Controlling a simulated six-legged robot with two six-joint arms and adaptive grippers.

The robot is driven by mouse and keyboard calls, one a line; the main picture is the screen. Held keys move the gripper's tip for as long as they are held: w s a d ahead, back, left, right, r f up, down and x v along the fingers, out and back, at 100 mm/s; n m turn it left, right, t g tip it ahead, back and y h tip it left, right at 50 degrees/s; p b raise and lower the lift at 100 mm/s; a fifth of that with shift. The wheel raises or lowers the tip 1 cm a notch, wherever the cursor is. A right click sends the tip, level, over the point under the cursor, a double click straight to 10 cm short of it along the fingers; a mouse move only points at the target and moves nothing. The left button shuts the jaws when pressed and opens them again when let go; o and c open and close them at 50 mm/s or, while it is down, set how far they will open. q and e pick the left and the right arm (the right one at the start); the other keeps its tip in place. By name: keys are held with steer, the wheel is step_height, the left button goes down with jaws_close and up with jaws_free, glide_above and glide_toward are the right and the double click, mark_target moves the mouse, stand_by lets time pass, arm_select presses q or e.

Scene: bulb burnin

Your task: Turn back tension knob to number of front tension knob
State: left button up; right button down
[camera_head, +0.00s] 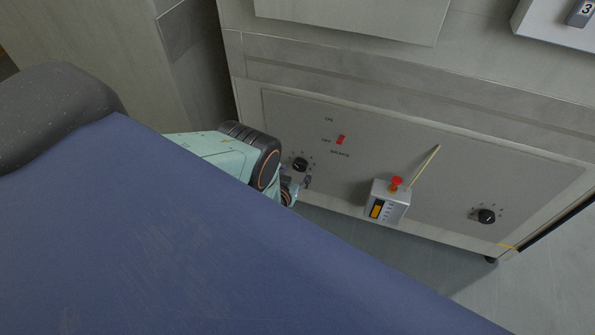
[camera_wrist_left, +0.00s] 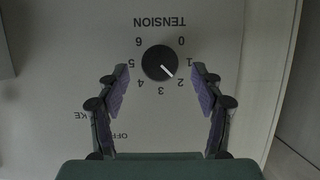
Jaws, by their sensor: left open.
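A black tension knob (camera_wrist_left: 160,63) with a white pointer line sits on a pale panel in the left wrist view, where the label and the numbers 0 to 6 appear upside down. Its pointer is at about 2. This knob (camera_head: 300,164) is at the left of the panel in the head view. A second black knob (camera_head: 487,216) is at the panel's right end, its setting too small to read. I cannot tell which is front or back. My left gripper (camera_wrist_left: 161,76) is open, its fingers either side of the left knob; in the head view the gripper (camera_head: 290,190) is partly hidden.
A red switch (camera_head: 340,139) is right of the left knob. A grey box (camera_head: 390,202) with a red button (camera_head: 396,183) stands off the panel between the knobs, with a thin yellow rod (camera_head: 425,165) beside it. Floor (camera_head: 430,262) shows below the panel.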

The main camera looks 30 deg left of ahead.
mark_target(299, 168)
arm_select(q)
steer(key=shift+b+x, duration=0.85)
steer(key=shift+x, duration=0.8)
steer(key=shift+r, duration=0.15)
steer(key=c, duration=1.2)
